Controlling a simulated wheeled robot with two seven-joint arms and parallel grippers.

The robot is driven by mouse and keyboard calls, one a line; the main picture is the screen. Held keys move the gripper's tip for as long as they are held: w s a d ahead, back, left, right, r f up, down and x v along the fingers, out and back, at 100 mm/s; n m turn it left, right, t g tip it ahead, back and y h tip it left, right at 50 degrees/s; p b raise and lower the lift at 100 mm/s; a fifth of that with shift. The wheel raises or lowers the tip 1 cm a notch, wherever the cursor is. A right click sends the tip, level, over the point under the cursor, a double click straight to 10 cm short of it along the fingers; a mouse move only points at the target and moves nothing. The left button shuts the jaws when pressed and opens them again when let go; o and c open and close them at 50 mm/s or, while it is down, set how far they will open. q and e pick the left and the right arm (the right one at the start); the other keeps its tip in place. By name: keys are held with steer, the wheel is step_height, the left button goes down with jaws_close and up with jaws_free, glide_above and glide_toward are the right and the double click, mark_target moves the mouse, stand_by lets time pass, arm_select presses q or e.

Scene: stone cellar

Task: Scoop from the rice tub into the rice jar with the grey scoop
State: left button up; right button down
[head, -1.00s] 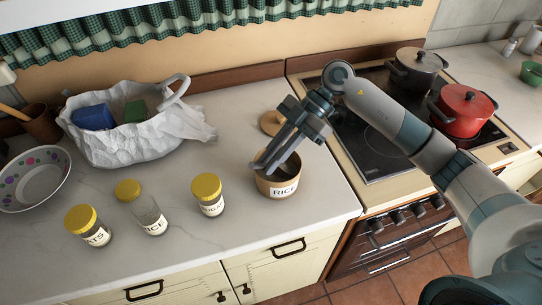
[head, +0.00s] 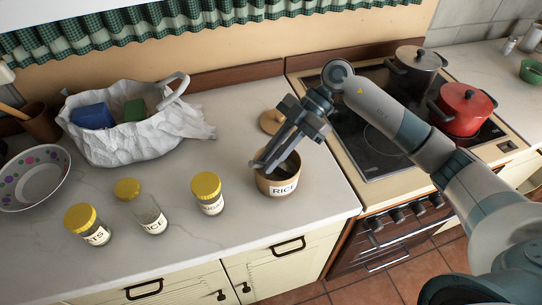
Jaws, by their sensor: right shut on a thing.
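The rice tub (head: 284,189), a brown round container labelled RICE, stands open near the counter's right end. My right gripper (head: 268,163) points down and left over its rim, shut on the grey scoop. The scoop is hard to tell apart from the grey fingers, and its bowl is hidden at the tub. The rice jar (head: 153,222) is clear glass with a white label, upright in the middle of the jar row. A yellow lid (head: 128,189) shows at its upper left; it looks off the jar. My left gripper is out of view.
Yellow-lidded jars stand left (head: 95,234) and right (head: 210,206) of the rice jar. A round wooden lid (head: 270,122) lies behind the tub. A white bag (head: 135,145) and dotted bowl (head: 35,180) are at left. The stove (head: 370,155) with pots is at right.

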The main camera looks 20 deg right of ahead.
step_height(320, 180, up, 9)
steer(key=p, duration=0.8)
steer(key=shift+r+p, duration=0.15)
steer(key=shift+p, duration=0.2)
stand_by(0.8)
steer(key=shift+s+a+r+t+h+p, duration=0.15)
steer(key=shift+a+h+p, duration=0.4)
steer(key=shift+p, duration=0.65)
steer(key=shift+s+a+r+t+h+p, duration=0.15)
steer(key=shift+a+t+h+p, duration=0.15)
steer(key=shift+h+p, duration=0.6)
steer(key=shift+s+a+f+h+p, duration=0.1)
steer(key=shift+a+h+p, duration=0.2)
steer(key=shift+p, duration=0.3)
steer(key=shift+s+a+f+t+h, duration=0.15)
steer(key=shift+a+t+h, duration=0.2)
steer(key=shift+a+h, duration=0.25)
steer(key=shift+d, duration=0.15)
